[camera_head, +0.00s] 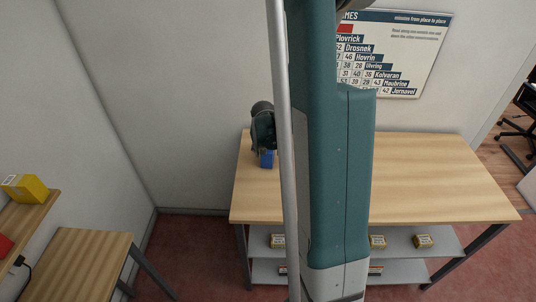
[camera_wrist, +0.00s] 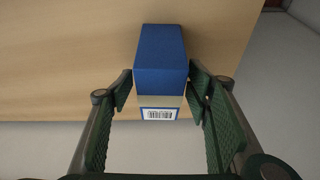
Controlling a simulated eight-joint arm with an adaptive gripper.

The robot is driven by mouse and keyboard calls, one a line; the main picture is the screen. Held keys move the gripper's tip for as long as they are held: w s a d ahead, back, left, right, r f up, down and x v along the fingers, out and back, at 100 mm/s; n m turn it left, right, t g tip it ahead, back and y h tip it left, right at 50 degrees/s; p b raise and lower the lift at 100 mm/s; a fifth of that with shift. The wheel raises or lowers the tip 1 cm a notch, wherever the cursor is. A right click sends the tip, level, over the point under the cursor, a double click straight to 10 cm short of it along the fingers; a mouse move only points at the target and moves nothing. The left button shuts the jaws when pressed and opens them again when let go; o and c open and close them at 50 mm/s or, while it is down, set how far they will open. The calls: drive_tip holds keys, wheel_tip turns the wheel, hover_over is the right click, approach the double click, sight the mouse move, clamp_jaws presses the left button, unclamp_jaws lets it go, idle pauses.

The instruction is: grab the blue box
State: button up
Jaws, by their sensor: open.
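The blue box (camera_wrist: 160,60) stands on the wooden counter top, with a pale band and a barcode label on its near side. In the wrist view my gripper (camera_wrist: 158,88) is open, with one finger on each side of the box's near end. Gaps show beside the box, wider on the left than on the right, so I cannot tell whether the right finger touches it. In the head view the blue box (camera_head: 267,159) shows only in part, just below my gripper (camera_head: 264,148), near the counter's left end.
The wooden counter (camera_head: 430,175) is clear to the right. Small cartons (camera_head: 424,241) lie on the grey shelves below it. A yellow box (camera_head: 25,188) sits on a wooden shelf at the left, above a lower wooden table (camera_head: 80,265). A wall sign (camera_head: 395,60) hangs behind.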

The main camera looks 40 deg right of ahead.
drive_tip(key=c, duration=1.1)
drive_tip(key=shift+r, duration=0.1)
drive_tip(key=shift+r+p, duration=0.3)
drive_tip(key=shift+r, duration=4.6)
